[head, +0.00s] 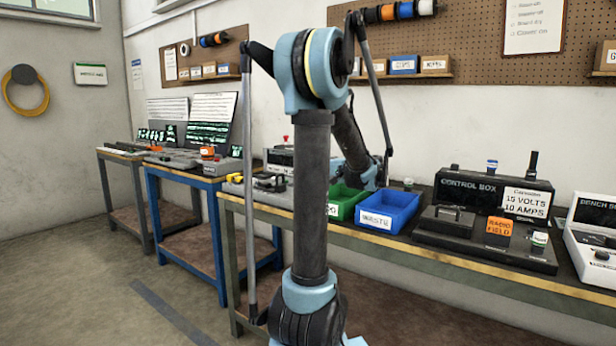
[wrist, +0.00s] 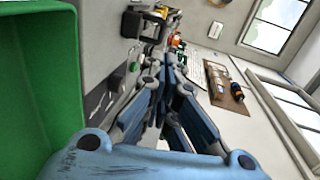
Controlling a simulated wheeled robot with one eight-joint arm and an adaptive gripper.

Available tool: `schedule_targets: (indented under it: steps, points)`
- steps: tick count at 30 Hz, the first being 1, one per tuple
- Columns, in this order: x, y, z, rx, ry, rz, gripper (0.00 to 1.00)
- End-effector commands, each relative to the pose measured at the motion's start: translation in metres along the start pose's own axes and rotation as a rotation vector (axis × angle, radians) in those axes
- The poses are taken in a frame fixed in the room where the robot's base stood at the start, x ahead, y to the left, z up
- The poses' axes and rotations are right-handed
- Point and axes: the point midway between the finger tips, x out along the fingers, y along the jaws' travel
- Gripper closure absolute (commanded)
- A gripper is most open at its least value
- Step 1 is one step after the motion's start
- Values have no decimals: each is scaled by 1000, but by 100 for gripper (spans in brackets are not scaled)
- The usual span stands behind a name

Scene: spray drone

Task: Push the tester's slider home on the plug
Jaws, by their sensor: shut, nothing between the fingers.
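My gripper (wrist: 172,65) is shut and empty in the wrist view, its blue fingers together. In the head view my arm hides much of the bench, and the fingertips cannot be made out. Beyond the fingers in the wrist view lies a small dark device with yellow parts (wrist: 157,14). It appears to be the yellow-and-dark equipment (head: 268,183) left of my arm in the head view. I cannot tell which part is the tester's slider or the plug. The fingers appear apart from this equipment.
A green bin (head: 342,208) and a blue bin (head: 390,213) stand right of my arm. The green bin's wall (wrist: 40,90) fills the wrist view's left side, close to my gripper. A control box (head: 466,186) stands further right. Floor left of my arm is clear.

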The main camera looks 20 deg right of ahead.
Motion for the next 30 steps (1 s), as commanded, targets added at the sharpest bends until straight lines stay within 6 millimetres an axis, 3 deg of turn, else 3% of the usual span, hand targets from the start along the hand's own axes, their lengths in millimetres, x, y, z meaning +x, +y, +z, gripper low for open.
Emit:
schedule_targets:
  steps: [18, 24, 30]
  points:
    - [96, 0, 1, -1, -3, 0, 100]
    - [114, 0, 1, 1, -2, 0, 100]
    - [120, 0, 0, 1, 0, 0, 100]
